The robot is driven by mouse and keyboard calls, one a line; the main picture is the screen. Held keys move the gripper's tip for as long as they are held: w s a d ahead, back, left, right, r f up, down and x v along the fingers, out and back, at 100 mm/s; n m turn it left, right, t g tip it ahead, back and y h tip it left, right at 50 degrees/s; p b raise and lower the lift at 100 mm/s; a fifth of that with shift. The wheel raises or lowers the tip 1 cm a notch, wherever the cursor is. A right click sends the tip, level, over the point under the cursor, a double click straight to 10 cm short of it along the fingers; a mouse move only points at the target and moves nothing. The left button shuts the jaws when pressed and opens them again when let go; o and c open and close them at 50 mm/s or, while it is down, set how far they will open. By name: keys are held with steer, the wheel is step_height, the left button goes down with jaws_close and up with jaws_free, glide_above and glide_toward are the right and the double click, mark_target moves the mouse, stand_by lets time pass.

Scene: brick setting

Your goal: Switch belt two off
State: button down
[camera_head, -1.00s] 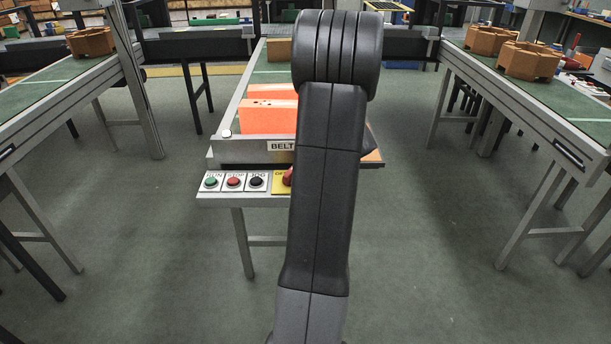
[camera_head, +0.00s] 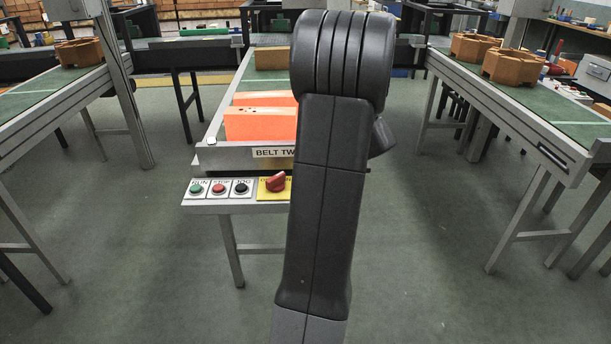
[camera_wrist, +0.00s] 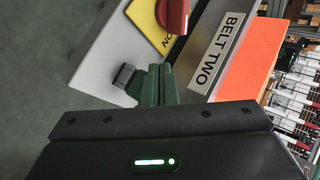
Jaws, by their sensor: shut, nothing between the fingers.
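The belt two control panel (camera_head: 228,207) sits at the front of the middle conveyor, under a BELT TWO label (camera_head: 272,153). It carries a green RUN button (camera_head: 196,188), a red STOP button (camera_head: 219,188), a black JOG button (camera_head: 241,187) and a red rotary knob (camera_head: 276,182) on a yellow plate (camera_head: 268,195). My arm hides the panel's right part in the head view. In the wrist view my gripper (camera_wrist: 158,70) is shut and empty, apart from the red knob (camera_wrist: 174,14). A small dark block (camera_wrist: 123,76) on the panel is beside the fingertips. The knob's setting is unclear.
Orange bricks (camera_head: 259,125) lie on belt two just behind the label. Side conveyors stand left (camera_head: 50,95) and right (camera_head: 500,103), with brown blocks (camera_head: 512,64) on the right one. The floor (camera_head: 130,250) between them is clear.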

steer(key=v, duration=0.4)
steer(key=shift+w+d, duration=0.2)
steer(key=shift+d, duration=0.1)
steer(key=shift+r, duration=0.1)
steer(key=s+a+m+p, duration=0.1)
steer(key=m+p, duration=0.2)
steer(key=m, duration=0.3)
steer(key=s+a+m+p, duration=0.1)
steer(key=s+m+p, duration=0.1)
steer(key=m+p, duration=0.2)
steer(key=s+a+m+h+p, duration=0.1)
steer(key=m+p, duration=0.2)
steer(key=m, duration=0.6)
steer(key=shift+s+r+m+t+p, duration=0.3)
steer(key=shift+s+t, duration=0.1)
